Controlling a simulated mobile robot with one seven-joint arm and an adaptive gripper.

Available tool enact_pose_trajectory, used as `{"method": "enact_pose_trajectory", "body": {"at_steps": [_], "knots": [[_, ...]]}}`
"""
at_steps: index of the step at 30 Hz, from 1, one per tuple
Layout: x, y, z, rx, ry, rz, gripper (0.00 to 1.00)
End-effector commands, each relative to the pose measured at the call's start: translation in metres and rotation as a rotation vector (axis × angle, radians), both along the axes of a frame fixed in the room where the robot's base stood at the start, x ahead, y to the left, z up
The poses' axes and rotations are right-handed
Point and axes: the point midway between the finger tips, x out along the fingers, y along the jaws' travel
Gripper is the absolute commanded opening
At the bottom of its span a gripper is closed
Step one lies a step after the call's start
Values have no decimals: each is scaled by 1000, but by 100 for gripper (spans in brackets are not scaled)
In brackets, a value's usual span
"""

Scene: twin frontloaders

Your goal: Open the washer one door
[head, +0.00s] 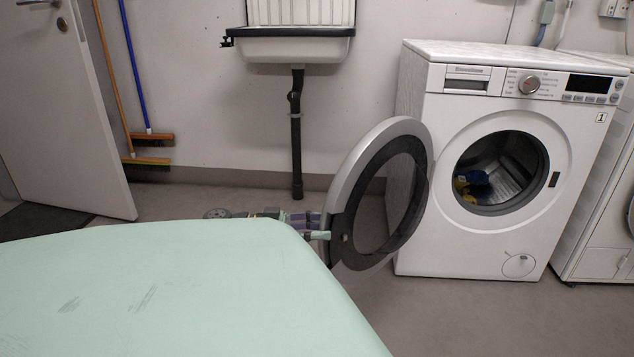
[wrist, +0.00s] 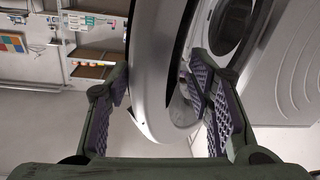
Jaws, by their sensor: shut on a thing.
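Washer one (head: 478,238) is the white front loader with a "1" label at its upper right. Its round door (head: 346,172), with a silver-grey rim and dark glass ring, stands swung wide open to the left of the washer. The drum opening (head: 500,172) is exposed. My gripper (head: 318,228) is at the lower free edge of the door, shut on its rim. In the wrist view, the door (wrist: 152,75) passes between the purple-padded fingers of my gripper (wrist: 158,82). Most of my arm is hidden in the head view.
Blue and yellow items (head: 470,184) lie in the drum. A second machine (head: 606,225) stands close on the right. A sink (head: 292,47) with a black drain pipe (head: 296,140) is on the back wall. Brooms (head: 150,138) lean beside a room door (head: 62,110). Floor before the washer is clear.

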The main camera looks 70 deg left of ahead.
Motion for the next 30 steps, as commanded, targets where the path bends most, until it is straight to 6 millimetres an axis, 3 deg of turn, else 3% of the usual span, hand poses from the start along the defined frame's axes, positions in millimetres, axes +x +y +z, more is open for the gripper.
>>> {"method": "enact_pose_trajectory", "body": {"at_steps": [1, 6, 23, 30], "knots": [[11, 0, 2, 6, -2, -3, 40], [11, 0, 3, 5, -4, -2, 50], [9, 1, 3, 4, -5, 2, 50], [8, 0, 24, 8, -5, 0, 50]]}}
